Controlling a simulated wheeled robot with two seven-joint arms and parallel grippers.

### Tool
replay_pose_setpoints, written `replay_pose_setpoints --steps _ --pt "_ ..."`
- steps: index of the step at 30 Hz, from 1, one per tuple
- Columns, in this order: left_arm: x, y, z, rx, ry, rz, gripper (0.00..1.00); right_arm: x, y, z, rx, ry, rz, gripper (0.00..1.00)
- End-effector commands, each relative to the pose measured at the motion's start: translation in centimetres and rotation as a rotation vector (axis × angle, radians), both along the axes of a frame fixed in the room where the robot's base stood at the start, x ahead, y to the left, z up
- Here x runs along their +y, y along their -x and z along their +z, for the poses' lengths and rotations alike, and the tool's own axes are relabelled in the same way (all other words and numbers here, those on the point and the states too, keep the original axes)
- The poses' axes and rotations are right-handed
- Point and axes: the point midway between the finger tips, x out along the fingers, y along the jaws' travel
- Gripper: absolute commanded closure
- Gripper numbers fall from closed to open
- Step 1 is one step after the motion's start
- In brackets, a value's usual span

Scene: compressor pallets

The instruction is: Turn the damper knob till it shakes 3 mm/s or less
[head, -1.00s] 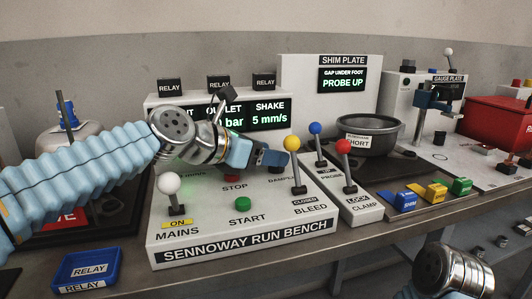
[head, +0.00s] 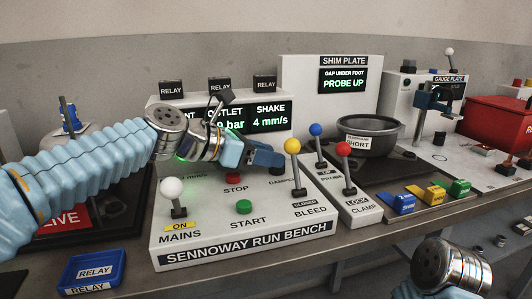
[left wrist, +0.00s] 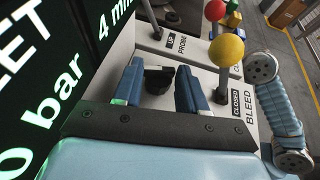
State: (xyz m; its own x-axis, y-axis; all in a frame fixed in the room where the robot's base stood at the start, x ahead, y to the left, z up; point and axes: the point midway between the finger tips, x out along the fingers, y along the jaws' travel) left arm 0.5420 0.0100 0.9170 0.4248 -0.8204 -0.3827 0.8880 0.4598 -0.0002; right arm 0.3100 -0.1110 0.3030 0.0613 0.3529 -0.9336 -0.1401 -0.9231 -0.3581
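The black damper knob (left wrist: 158,80) is on the white run bench (head: 240,222), between the two blue fingers of my left gripper (left wrist: 158,88) in the left wrist view. The shake display (head: 271,115) reads 4 mm/s. My right gripper is out of view; only part of my right arm shows at the lower right of the head view.
The yellow-topped bleed lever (head: 293,147) stands close to the right of my left gripper. The blue-topped probe lever (head: 316,131) and red-topped clamp lever (head: 344,150) are beyond it. The red stop button (head: 234,177), green start button (head: 244,207) and white-topped mains lever (head: 172,188) are nearby.

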Motion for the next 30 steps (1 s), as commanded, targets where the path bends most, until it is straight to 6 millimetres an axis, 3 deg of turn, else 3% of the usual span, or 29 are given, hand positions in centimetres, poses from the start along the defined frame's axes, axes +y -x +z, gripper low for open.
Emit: replay_pose_setpoints --steps 1,5,14,24,30 --pt "0.0 0.0 -0.1 0.000 -0.001 0.000 0.53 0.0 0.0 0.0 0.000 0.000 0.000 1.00" --pt "0.0 0.0 0.0 0.000 -0.001 0.000 0.33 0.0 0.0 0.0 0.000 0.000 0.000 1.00" --pt "0.2 0.1 0.1 -0.001 0.000 0.002 0.33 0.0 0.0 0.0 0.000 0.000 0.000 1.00" --pt "4.6 2.3 2.1 0.000 0.000 0.003 0.33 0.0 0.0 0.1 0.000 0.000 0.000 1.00" --pt "6.1 3.1 2.8 0.001 -0.001 0.002 0.33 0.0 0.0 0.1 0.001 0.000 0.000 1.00"
